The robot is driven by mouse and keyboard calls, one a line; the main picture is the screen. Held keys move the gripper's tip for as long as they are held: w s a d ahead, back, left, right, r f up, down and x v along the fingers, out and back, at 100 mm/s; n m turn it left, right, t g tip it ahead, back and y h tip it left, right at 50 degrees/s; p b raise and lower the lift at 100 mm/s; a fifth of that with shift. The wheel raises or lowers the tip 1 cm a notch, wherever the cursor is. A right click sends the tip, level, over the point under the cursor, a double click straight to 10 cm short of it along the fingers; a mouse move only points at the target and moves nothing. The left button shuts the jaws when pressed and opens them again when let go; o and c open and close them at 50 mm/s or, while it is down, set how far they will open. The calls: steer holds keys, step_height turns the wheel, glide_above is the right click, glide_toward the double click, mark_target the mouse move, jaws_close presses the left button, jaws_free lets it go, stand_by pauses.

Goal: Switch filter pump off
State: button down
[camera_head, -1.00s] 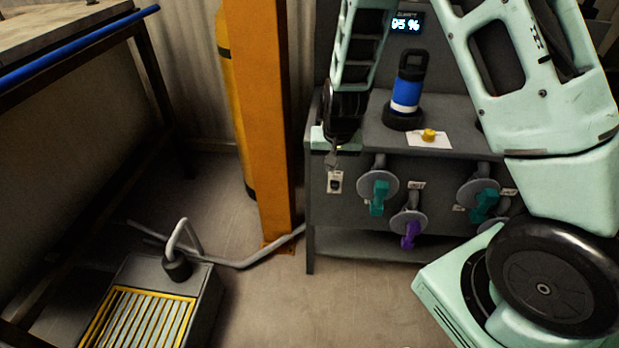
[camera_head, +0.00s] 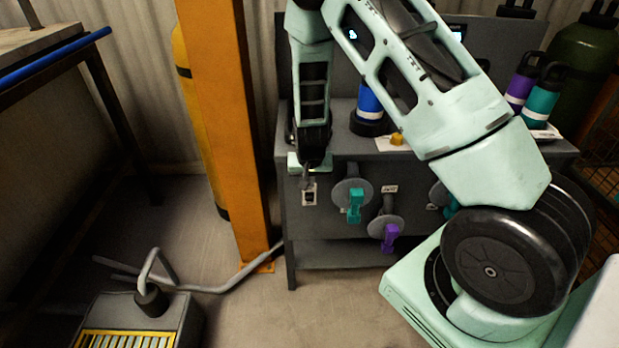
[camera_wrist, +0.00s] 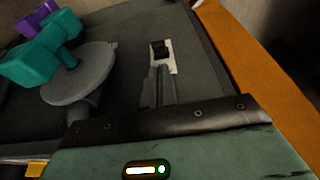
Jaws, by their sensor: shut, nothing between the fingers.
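The switch (camera_head: 310,196) is a small white plate with a black rocker, on the upper left of the grey cabinet's front face. It also shows in the wrist view (camera_wrist: 160,50), just beyond my fingertips. My gripper (camera_head: 306,181) points down from above, right at the top of the switch plate. In the wrist view my gripper's fingers (camera_wrist: 160,72) are together and empty, with their tips over the plate's near part. I cannot tell whether they touch the rocker. The plate's label is too small to read.
The grey cabinet (camera_head: 330,257) carries teal-handled (camera_head: 355,206) and purple-handled (camera_head: 390,237) valves right of the switch. A blue bottle (camera_head: 368,101) and a yellow knob (camera_head: 397,139) are on top. An orange post (camera_head: 222,130) stands left. A floor tank (camera_head: 185,325) is at lower left.

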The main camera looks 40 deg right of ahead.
mark_target(309, 197)
steer(key=x, duration=0.6)
